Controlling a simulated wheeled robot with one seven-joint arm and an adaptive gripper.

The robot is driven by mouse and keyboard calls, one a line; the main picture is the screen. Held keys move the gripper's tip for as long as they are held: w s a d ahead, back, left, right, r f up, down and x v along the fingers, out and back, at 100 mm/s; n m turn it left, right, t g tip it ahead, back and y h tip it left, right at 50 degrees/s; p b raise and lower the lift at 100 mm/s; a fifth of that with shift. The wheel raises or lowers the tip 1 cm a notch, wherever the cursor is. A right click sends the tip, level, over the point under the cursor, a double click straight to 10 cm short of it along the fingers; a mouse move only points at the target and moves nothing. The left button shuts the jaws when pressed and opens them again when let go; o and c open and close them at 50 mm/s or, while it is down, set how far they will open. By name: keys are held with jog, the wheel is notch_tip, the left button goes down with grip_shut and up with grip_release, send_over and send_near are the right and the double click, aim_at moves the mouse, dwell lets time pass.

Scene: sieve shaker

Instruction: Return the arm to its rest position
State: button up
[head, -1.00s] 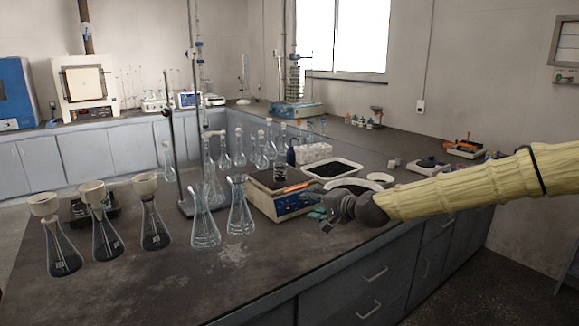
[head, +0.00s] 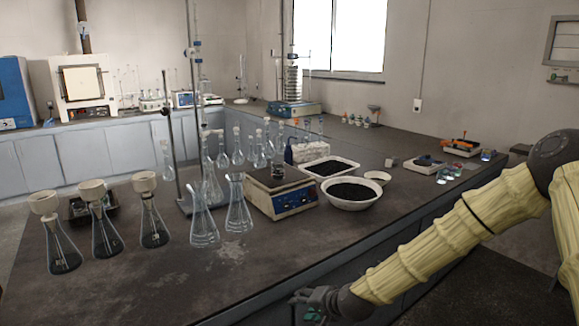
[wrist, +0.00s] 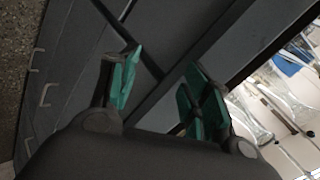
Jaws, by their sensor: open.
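My gripper (head: 312,298) is at the bottom middle of the head view, in front of the bench's front edge and below the worktop. My arm, in a yellow sleeve, reaches down to it from the right side. In the wrist view my gripper (wrist: 158,95) shows two green-padded fingers spread apart, with nothing between them. The grey cabinet fronts (wrist: 60,75) are behind the fingers. Nothing is held.
The bench worktop (head: 160,285) carries several flasks, a balance (head: 283,195), a white bowl of dark grains (head: 350,193) and a tray of dark material (head: 331,168). Glassware (wrist: 285,100) shows at the wrist view's right. Floor is open at the lower right.

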jog(key=s+d+f+n+g+h, duration=0.1)
jog(key=s+d+f+g, duration=0.15)
jog(key=s+f, duration=0.8)
jog(key=s+d+f+n+g+h, duration=0.2)
jog(key=s+d+f, duration=0.2)
jog(key=s+f, duration=0.65)
jog(key=s+d+f+n+g+h, duration=0.15)
jog(key=s+d, duration=0.45)
jog(key=s, duration=0.6)
jog(key=s+d+f+n+g+h, duration=0.15)
jog(key=s+d, duration=0.35)
jog(key=s, duration=0.6)
notch_tip(320, 180, down, 10)
jog(key=b, duration=1)
notch_tip(320, 180, up, 16)
jog(key=p, duration=1.5)
jog(key=shift+s+d+f, duration=0.15)
jog(key=shift+s+d, duration=0.15)
